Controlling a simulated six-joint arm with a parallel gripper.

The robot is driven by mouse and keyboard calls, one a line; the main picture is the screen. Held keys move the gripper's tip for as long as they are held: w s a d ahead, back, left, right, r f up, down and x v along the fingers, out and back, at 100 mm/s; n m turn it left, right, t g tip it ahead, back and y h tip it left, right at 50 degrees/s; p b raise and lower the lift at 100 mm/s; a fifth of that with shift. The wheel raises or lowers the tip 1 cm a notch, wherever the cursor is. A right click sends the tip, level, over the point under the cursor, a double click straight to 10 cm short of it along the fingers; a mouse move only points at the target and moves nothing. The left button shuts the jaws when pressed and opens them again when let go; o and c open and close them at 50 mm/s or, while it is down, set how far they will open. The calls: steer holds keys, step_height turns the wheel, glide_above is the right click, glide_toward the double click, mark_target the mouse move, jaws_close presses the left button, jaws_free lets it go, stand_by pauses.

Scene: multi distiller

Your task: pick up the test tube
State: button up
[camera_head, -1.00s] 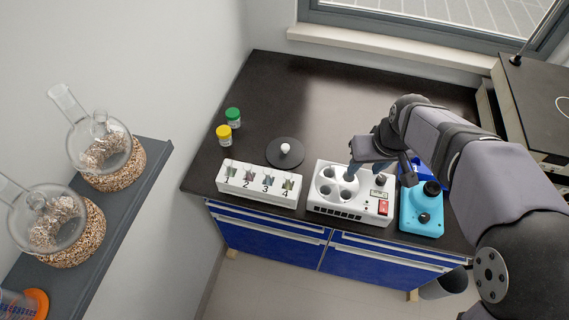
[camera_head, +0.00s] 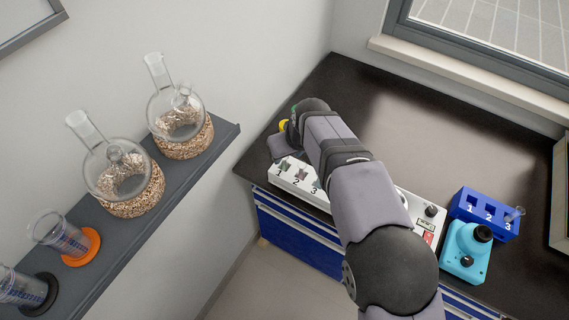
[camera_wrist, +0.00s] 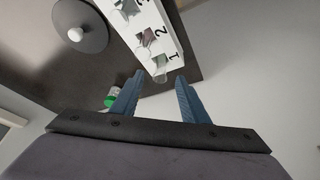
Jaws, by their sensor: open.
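The white rack (camera_head: 320,197) holds small clear vessels in its numbered slots. In the wrist view, the white rack (camera_wrist: 172,42) has a clear tube-like vessel (camera_wrist: 160,72) at slot 1, just ahead of my fingertips. Others stand at slots 2 and 3. My gripper (camera_wrist: 160,82) is open, its blue fingers apart, with nothing seen gripped between them. In the head view its fingers are hidden. A clear test tube (camera_head: 514,214) stands in slot 3 of the blue rack (camera_head: 482,214), far right of my gripper.
A turquoise device (camera_head: 466,252) stands in front of the blue rack. A white machine (camera_head: 430,213) is partly behind my arm. A green-capped jar (camera_wrist: 111,98) is near my left finger. A round black plate (camera_wrist: 82,25) lies beside the rack. Glass flasks (camera_head: 124,172) stand on the left shelf.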

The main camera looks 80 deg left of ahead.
mark_target(284, 166)
steer(key=shift+a+f, duration=0.1)
steer(key=shift+f, duration=0.2)
steer(key=shift+a, duration=0.1)
steer(key=shift+p+x, duration=1.55)
steer(key=shift+x, duration=0.9)
steer(key=shift+s+a, duration=0.1)
steer(key=shift+a, duration=0.1)
jaws_close()
